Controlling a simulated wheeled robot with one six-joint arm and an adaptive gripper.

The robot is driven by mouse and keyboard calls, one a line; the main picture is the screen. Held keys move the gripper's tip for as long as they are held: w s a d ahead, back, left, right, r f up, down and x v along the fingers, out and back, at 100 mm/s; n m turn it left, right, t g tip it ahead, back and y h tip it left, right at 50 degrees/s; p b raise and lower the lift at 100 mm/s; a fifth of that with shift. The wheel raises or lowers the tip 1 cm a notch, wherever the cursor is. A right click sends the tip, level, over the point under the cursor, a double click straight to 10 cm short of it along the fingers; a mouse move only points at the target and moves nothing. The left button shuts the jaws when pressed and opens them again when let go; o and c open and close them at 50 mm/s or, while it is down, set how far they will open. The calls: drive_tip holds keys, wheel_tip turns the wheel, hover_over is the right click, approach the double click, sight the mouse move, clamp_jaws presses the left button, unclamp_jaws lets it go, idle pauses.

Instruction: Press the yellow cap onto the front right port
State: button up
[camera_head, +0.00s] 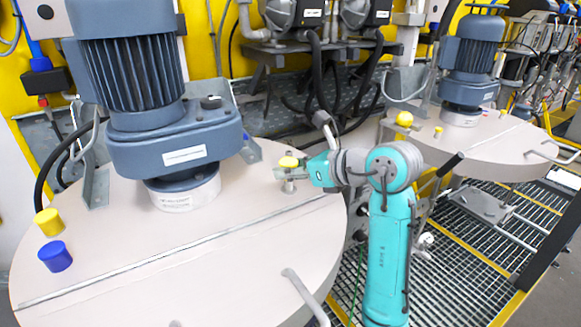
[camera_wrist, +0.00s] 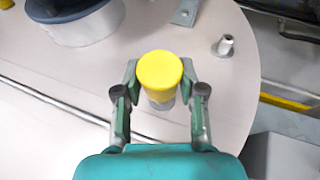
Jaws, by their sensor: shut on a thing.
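A yellow cap (camera_head: 288,162) is held in my gripper (camera_head: 290,171) above the right side of the near drum lid. In the wrist view the cap (camera_wrist: 159,72) sits upright between the two fingers of my gripper (camera_wrist: 160,88), which are shut on its sides. A metal port stub (camera_head: 289,186) stands on the lid directly under the cap. Grey metal (camera_wrist: 162,104) also shows just below the cap in the wrist view. Whether the cap is fully seated cannot be told. A second, bare port (camera_wrist: 224,46) stands farther back on the lid.
The big blue motor (camera_head: 165,110) stands on the near lid (camera_head: 190,285), left of my gripper. A yellow cap (camera_head: 48,222) and a blue cap (camera_head: 55,256) are at the lid's left. A lid handle (camera_head: 305,297) rises in front. A second drum (camera_head: 480,150) is at right.

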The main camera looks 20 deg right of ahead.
sight(292, 182)
drive_tip(key=shift+f, duration=0.3)
idle(0.4)
drive_tip(key=shift+f, duration=1)
drive_tip(key=shift+f, duration=0.5)
idle(0.5)
drive_tip(key=shift+f, duration=0.2)
drive_tip(key=shift+c, duration=1.1)
drive_tip(key=o, duration=1.1)
drive_tip(key=shift+r, duration=0.2)
drive_tip(key=shift+r, duration=1.9)
